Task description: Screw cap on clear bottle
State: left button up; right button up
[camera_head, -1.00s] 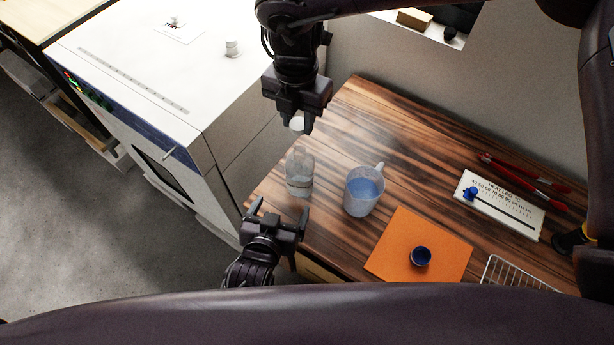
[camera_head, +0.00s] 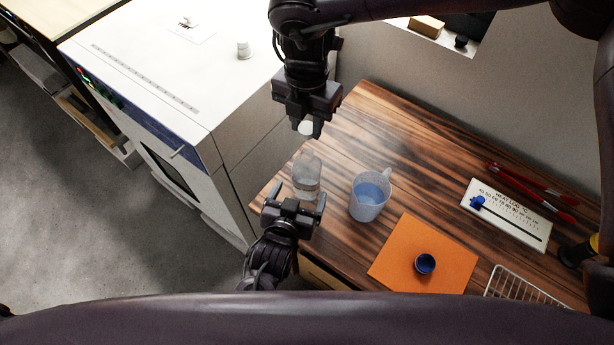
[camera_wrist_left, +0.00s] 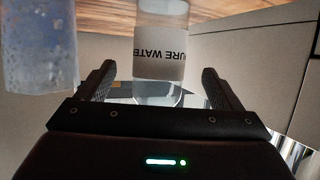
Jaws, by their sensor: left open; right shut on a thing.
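The clear bottle (camera_head: 306,178) stands upright near the left end of the wooden table. In the left wrist view the bottle (camera_wrist_left: 160,55) shows a label with the letters "URE WATE". My right gripper (camera_head: 309,128) points down above the bottle, shut on a white cap (camera_head: 306,128). The cap is apart from the bottle.
A jug of blue liquid (camera_head: 369,195) stands just right of the bottle; it is close in the wrist view. A heat log board (camera_head: 508,215), red tongs (camera_head: 530,184) and a wire rack (camera_head: 520,287) lie further right. A white oven (camera_head: 180,70) stands left.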

pick_arm(q)
jog(key=x, duration=0.5)
jog(key=shift+w+f, duration=0.15)
jog(key=shift+w, duration=0.15)
jog(key=c, duration=1.5)
pick_arm(e)
send_over(306, 154)
jog(key=shift+f, duration=2.5)
